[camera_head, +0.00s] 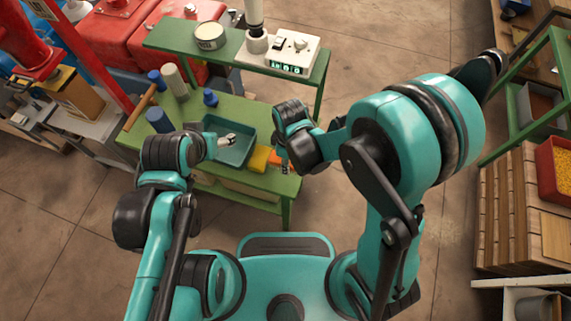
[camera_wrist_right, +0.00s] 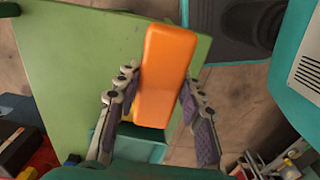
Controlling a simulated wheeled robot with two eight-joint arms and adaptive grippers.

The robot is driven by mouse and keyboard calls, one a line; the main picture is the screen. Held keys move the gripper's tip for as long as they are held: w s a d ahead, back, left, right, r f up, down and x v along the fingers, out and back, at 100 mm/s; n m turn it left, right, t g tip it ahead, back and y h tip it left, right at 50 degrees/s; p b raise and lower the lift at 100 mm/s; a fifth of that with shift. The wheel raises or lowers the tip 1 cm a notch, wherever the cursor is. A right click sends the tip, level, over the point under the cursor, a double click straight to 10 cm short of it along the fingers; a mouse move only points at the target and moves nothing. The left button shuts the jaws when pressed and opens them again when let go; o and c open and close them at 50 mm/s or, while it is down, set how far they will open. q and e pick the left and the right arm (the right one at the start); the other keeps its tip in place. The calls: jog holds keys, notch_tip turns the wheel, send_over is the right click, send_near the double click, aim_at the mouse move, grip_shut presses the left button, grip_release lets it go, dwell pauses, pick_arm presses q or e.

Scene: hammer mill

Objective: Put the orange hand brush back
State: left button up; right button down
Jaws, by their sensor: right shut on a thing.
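The orange hand brush (camera_wrist_right: 166,65) is between the fingers of my right gripper (camera_wrist_right: 157,82) in the right wrist view. Its smooth orange side faces the camera; bristles do not show. In the head view a small part of the orange brush (camera_head: 277,160) shows beside my right gripper (camera_head: 284,166), above the right end of the green bench. I cannot tell whether the brush touches the bench top. My left gripper (camera_head: 229,141) is over the teal tray (camera_head: 240,124); its finger gap is too small to read.
The green bench (camera_head: 270,186) also holds a yellow block (camera_head: 259,158) just left of the brush, and blue and cream cylinders at its left. A raised green shelf (camera_head: 222,55) behind carries a tin (camera_head: 209,36) and a white device (camera_head: 289,52).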

jog(key=shift+w+a+f, duration=0.25)
jog(key=shift+w+f, duration=0.2)
jog(key=shift+w, duration=0.15)
jog(key=shift+w+a+f, duration=0.2)
jog(key=shift+w+f, duration=0.2)
jog(key=shift+w, duration=0.15)
notch_tip(320, 180, down, 4)
jog(key=b, duration=0.2)
jog(key=shift+b, duration=0.3)
jog(key=shift+r, duration=0.1)
jog(key=shift+s, duration=0.1)
jog(key=c, duration=1)
grip_release()
jog(key=shift+o, duration=0.2)
